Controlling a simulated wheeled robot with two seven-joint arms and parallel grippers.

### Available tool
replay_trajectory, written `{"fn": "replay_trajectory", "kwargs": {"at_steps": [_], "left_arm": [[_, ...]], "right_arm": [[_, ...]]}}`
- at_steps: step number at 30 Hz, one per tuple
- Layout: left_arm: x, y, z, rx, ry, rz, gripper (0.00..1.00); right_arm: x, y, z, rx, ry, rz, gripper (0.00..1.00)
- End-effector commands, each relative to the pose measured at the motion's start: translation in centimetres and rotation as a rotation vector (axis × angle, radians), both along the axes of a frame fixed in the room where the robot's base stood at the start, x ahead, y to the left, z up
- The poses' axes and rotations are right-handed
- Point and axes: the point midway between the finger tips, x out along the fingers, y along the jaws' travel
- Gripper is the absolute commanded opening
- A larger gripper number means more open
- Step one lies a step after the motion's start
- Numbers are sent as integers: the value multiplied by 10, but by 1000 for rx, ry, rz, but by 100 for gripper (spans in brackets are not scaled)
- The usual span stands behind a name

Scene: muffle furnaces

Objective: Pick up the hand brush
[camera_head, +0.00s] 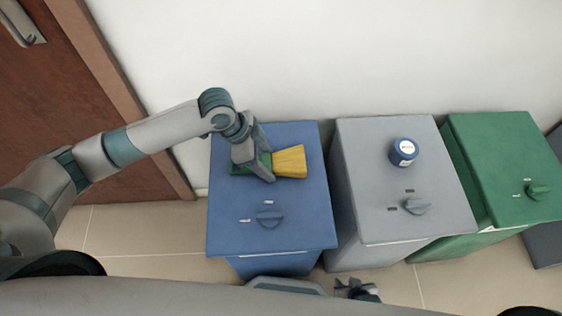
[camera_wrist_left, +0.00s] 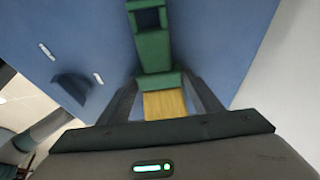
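The hand brush has a green handle and yellow bristles (camera_head: 290,161) and lies flat on top of the blue furnace (camera_head: 225,215). My left gripper (camera_head: 268,166) is low over the brush, one finger on each side of it near where green meets yellow. In the left wrist view the green handle (camera_wrist_left: 153,48) runs away between the fingers (camera_wrist_left: 160,82), which look apart, with narrow gaps to the brush. Whether a finger touches it is hard to see. My right gripper (camera_head: 357,290) shows only in part at the bottom edge of the head view.
A grey furnace (camera_head: 370,185) stands right of the blue one, with a blue-and-white round container (camera_head: 403,152) on top. A green furnace (camera_head: 500,150) is further right. Knobs stick up from the furnace tops. A white wall is behind; a brown door (camera_head: 50,100) is at left.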

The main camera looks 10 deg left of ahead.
Motion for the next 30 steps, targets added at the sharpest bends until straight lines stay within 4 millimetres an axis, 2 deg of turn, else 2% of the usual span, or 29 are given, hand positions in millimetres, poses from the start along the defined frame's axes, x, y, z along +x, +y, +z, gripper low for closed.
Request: {"fn": "replay_trajectory", "kwargs": {"at_steps": [2,14,19,23,30], "left_arm": [[0,0,0,0,0,0,34],[1,0,5,-2,-2,-1,34],[1,0,21,-1,-3,0,34],[1,0,41,-1,-4,-1,34],[7,-47,68,-4,-4,-4,34]], "right_arm": [[-2,0,0,1,2,0,31],[-8,0,-2,0,10,0,31],[-9,0,-3,-1,18,-1,31],[-7,0,-4,-2,21,-1,31],[-5,-2,-5,-6,38,-5,31]]}}
